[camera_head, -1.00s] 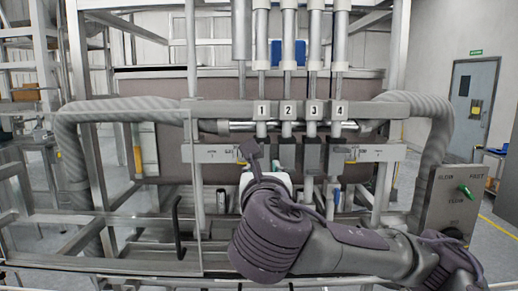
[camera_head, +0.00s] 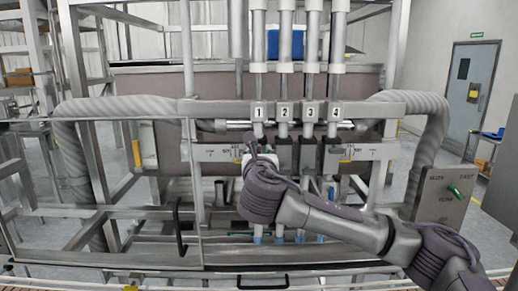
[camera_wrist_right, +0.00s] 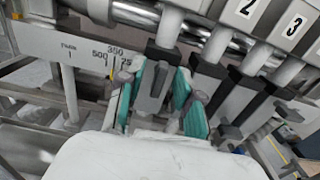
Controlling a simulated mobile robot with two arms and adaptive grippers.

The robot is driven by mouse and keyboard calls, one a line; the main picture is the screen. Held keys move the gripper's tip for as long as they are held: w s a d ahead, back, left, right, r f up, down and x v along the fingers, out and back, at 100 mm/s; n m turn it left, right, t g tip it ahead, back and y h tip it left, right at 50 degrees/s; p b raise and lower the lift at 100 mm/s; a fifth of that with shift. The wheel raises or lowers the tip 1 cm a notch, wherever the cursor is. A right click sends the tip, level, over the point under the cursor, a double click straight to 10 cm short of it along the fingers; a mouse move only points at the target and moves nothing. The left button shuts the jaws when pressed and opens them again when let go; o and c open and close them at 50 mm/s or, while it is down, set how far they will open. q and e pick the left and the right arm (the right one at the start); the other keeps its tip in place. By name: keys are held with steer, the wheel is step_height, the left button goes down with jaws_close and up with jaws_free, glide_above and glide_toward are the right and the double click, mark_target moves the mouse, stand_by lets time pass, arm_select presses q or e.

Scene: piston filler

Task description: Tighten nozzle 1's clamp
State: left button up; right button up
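The nozzle marked 1 (camera_head: 258,112) is the leftmost of several numbered nozzles on the filler. Its clamp, a black block with a grey handle (camera_wrist_right: 152,88), shows in the right wrist view on the nozzle tube. My right gripper (camera_wrist_right: 158,88) is at this clamp, its green-padded fingers either side of the handle. Small gaps seem to show, so I see no firm grip. In the head view my right gripper (camera_head: 250,150) is below label 1, and my wrist mostly hides the clamp. My left gripper is not in view.
Beside it, nozzle 2's black clamp (camera_wrist_right: 208,70) is close on the right. A scale plate (camera_wrist_right: 85,70) with printed numbers is on the left. A metal rail (camera_head: 300,108) crosses above, and a control box (camera_head: 440,200) stands at right.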

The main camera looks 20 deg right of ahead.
jaws_close()
steer(key=shift+m+b, duration=0.3)
steer(key=m+b, duration=0.2)
steer(key=m, duration=0.3)
steer(key=m+b, duration=0.3)
steer(key=m, duration=0.3)
steer(key=m+b, duration=0.3)
steer(key=m, duration=0.3)
steer(key=shift+d+f, duration=0.15)
steer(key=shift+f, duration=0.1)
steer(key=shift+m, duration=0.3)
stand_by(0.4)
